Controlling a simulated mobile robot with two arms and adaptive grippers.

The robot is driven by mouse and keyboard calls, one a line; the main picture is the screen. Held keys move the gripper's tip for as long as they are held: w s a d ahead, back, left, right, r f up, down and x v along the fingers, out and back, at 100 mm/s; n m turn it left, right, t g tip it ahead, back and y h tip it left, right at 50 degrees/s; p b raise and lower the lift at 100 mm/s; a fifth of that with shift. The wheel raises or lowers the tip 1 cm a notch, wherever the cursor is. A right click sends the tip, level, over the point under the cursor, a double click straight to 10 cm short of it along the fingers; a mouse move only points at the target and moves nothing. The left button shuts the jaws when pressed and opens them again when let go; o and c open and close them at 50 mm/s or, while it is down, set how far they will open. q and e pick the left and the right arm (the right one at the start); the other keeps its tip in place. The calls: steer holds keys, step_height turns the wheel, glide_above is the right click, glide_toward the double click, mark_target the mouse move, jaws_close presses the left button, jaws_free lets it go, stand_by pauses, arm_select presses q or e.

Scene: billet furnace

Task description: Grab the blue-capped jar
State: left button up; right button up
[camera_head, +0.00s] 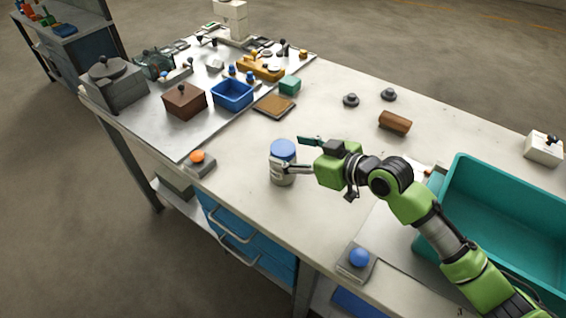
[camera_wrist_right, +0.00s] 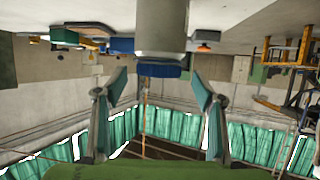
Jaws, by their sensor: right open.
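The jar (camera_head: 284,177) is a light grey cylinder with a blue cap (camera_head: 283,149), standing upright on the pale workbench. My right gripper (camera_head: 291,154) is open at the jar, coming from its right. One finger overlaps the jar's front in the head view, and the other is behind and to its right. In the right wrist view the jar (camera_wrist_right: 160,28) appears upside down, its blue cap (camera_wrist_right: 160,71) between the directions of the two spread fingers (camera_wrist_right: 158,84). I cannot tell whether a finger touches it. My left gripper is not in view.
A teal bin (camera_head: 493,212) stands at the right, near my right arm. A blue button box (camera_head: 355,263) and an orange button box (camera_head: 198,163) sit along the front edge. A brown cylinder (camera_head: 394,123) lies behind. A blue tray (camera_head: 232,94) is farther left. The bench around the jar is clear.

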mark_target(287, 150)
steer(key=shift+p+x, duration=0.3)
steer(key=shift+x, duration=1.55)
steer(key=shift+d+f, duration=0.1)
steer(key=shift+d, duration=0.1)
steer(key=c, duration=1.7)
